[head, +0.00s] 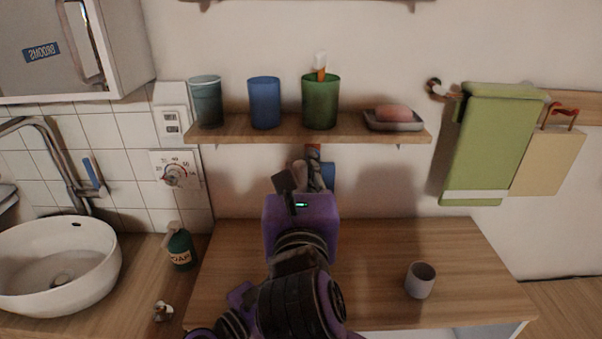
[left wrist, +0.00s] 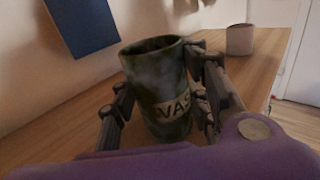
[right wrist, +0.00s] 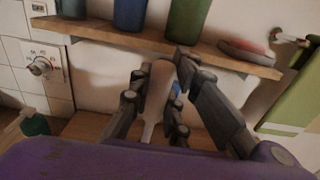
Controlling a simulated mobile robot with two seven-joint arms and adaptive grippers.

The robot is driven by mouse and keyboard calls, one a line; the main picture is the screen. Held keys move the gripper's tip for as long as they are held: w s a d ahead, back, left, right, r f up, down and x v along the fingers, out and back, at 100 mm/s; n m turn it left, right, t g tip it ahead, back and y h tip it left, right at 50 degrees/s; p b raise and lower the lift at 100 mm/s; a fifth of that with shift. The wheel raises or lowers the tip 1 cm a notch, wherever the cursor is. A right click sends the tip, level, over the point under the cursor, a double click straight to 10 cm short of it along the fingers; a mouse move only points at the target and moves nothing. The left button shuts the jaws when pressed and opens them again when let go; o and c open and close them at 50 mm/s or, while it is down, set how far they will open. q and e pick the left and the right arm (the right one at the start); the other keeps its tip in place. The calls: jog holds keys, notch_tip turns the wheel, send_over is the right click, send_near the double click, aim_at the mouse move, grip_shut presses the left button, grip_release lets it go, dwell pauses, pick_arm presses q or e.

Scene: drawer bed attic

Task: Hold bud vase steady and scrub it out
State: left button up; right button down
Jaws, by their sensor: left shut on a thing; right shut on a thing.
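The bud vase (left wrist: 160,75) is dark mottled green with a pale label reading "VAS". It stands slightly tilted in the left wrist view, its dark mouth uncovered. My left gripper (left wrist: 167,108) is shut on its sides. In the head view the vase and left gripper cannot be made out; my right arm covers the middle. My right gripper (head: 312,175) is up in front of the wall, below the shelf. In the right wrist view it (right wrist: 158,110) is shut on a pale, long-handled thing (right wrist: 156,92), probably the scrubbing brush; its far end is unclear.
A wooden shelf (head: 275,128) above carries several cups and a soap dish (head: 394,119). A blue cloth (left wrist: 82,25) hangs behind the counter. A grey cup (head: 420,280) stands right on the counter (head: 375,250). A soap bottle (head: 179,247) and basin (head: 103,262) are left.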

jog(key=shift+f, duration=5.3)
jog(key=shift+s, duration=0.2)
